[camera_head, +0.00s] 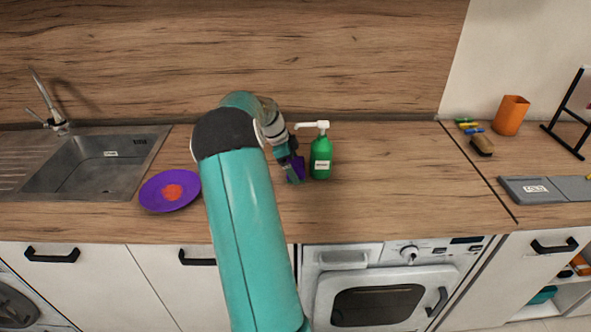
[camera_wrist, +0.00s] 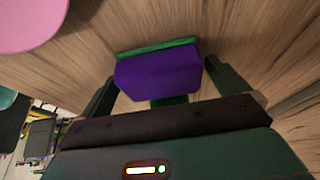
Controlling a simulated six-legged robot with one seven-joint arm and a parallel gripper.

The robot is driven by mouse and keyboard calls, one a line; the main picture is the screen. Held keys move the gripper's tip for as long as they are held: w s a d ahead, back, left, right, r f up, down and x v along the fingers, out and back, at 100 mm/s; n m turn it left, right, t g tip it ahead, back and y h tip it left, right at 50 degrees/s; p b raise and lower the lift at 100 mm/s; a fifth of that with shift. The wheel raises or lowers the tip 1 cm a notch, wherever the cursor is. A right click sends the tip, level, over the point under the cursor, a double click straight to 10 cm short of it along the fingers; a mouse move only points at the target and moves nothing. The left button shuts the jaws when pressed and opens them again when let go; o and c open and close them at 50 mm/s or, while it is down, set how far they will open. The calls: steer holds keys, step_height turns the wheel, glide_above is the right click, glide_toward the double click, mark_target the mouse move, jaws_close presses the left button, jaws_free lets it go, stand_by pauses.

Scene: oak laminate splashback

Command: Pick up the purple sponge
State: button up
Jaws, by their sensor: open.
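The purple sponge (camera_wrist: 158,74) has a green layer along its far edge in the wrist view. It lies on the wood counter between the two dark fingers of my gripper (camera_wrist: 160,72). The fingers are open, one on either side of the sponge, very close to its ends; I cannot tell whether they touch it. In the head view my gripper (camera_head: 291,169) is down at the counter, just left of the green bottle. Only a small purple part of the sponge (camera_head: 298,168) shows there, the rest hidden by my gripper.
The green soap bottle (camera_head: 321,158) with a white pump stands close to the right. A purple plate (camera_head: 154,204) with an orange-red patch lies left of my arm, near the sink (camera_head: 60,180). The counter right of the bottle is clear up to the brush (camera_head: 482,145).

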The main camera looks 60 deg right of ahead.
steer(key=shift+f, duration=0.2)
steer(key=c, duration=0.9)
steer(key=shift+o, duration=0.2)
steer(key=shift+r, duration=0.75)
steer(key=shift+s, duration=0.1)
steer(key=shift+s+a, duration=0.15)
steer(key=shift+a, duration=0.2)
